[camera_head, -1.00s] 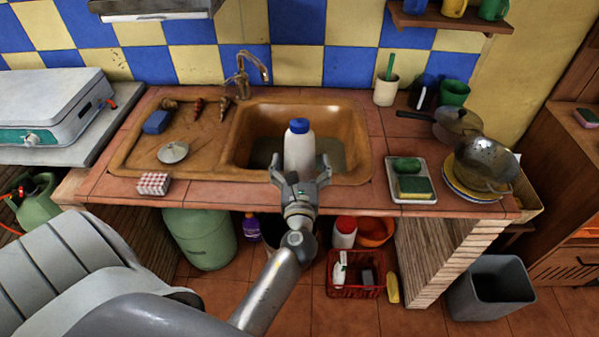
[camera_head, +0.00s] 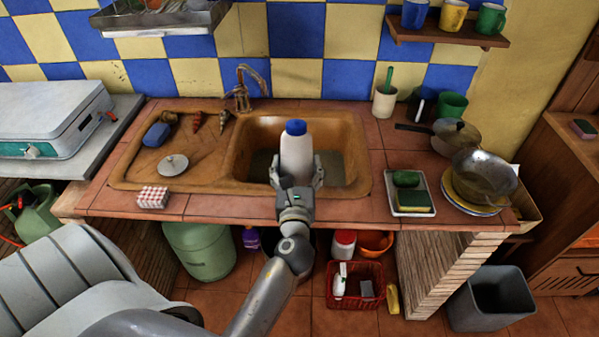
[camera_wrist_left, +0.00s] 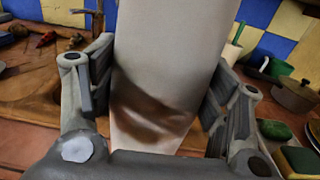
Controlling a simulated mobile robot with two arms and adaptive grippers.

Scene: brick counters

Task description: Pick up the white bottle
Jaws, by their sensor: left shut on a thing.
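The white bottle (camera_head: 296,153) with a blue cap stands upright in the head view, in front of the sink basin (camera_head: 349,150). My left gripper (camera_head: 297,178) is shut on its lower part, one finger on each side. In the left wrist view the white bottle (camera_wrist_left: 165,70) fills the middle between the fingers of my left gripper (camera_wrist_left: 155,95). The gripper hides the bottle's bottom in the head view, so I cannot tell whether it touches anything below. My right gripper is not in view.
A tray with a sponge (camera_head: 412,202) and a colander (camera_head: 485,176) on plates stand to the right. A checkered box (camera_head: 153,197) sits at the counter's front left. A tap (camera_head: 242,92) rises behind the basin. A red basket (camera_head: 355,294) is on the floor below.

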